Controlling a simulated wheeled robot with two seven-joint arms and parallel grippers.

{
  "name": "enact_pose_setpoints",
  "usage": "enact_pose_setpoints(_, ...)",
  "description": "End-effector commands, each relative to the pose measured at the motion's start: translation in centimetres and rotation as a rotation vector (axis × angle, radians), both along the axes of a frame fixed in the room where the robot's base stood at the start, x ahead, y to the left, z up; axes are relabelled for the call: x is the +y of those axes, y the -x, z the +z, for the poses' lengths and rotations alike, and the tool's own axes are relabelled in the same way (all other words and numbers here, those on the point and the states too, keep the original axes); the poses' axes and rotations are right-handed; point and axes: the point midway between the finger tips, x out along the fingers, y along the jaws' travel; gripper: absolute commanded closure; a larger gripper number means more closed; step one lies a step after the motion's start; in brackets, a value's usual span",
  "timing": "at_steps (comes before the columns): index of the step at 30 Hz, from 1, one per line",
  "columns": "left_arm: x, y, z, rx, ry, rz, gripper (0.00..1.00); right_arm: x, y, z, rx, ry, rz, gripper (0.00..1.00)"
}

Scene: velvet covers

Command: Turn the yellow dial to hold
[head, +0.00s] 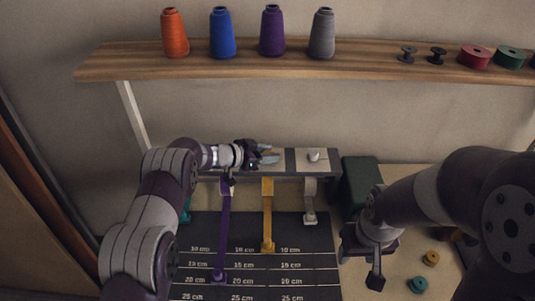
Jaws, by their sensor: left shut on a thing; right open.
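A grey and pale bench unit (292,160) stands at the back, below the shelf. My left gripper (266,154) reaches in from the left over the unit and is shut on a small yellowish part there, which appears to be the yellow dial (268,148). The fingers hide most of the dial, so its pointing direction and any hold mark cannot be read. A white dial (314,155) sits to the right on the same unit, untouched. My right gripper (362,264) is open and empty, low on the right, apart from the unit.
A dark green box (360,182) stands right of the unit. Cones and spools line the shelf (130,64) above.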

Motion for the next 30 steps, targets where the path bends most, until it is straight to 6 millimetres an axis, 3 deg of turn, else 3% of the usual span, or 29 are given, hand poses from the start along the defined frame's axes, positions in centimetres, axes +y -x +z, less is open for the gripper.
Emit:
enact_pose_setpoints(13, 0.0, -0.2, 0.4, -0.008, 0.003, -0.011, 0.9, 0.0, 0.0, 0.0, 0.0, 0.0, 0.0, 0.49)
enact_pose_setpoints(14, 0.0, -0.2, 0.4, -0.008, 0.003, -0.011, 0.57, 0.0, 0.0, 0.0, 0.0, 0.0, 0.0, 0.49)
enact_pose_setpoints(15, 0.0, -0.2, 0.4, -0.008, 0.003, -0.011, 0.44, 0.0, 0.0, 0.0, 0.0, 0.0, 0.0, 0.49)
enact_pose_setpoints(16, 0.0, -0.2, 0.4, -0.008, 0.003, -0.011, 0.39, 0.0, 0.0, 0.0, 0.0, 0.0, 0.0, 0.49)
enact_pose_setpoints(26, 0.2, 0.0, 0.3, -0.003, 0.002, -0.011, 0.39, 0.0, 0.0, -0.1, 0.0, 0.0, 0.0, 0.49)
enact_pose_setpoints(30, 1.8, 0.8, 0.8, -0.004, 0.001, -0.007, 0.39, 0.0, 0.0, -0.7, 0.0, 0.0, 0.0, 0.49)
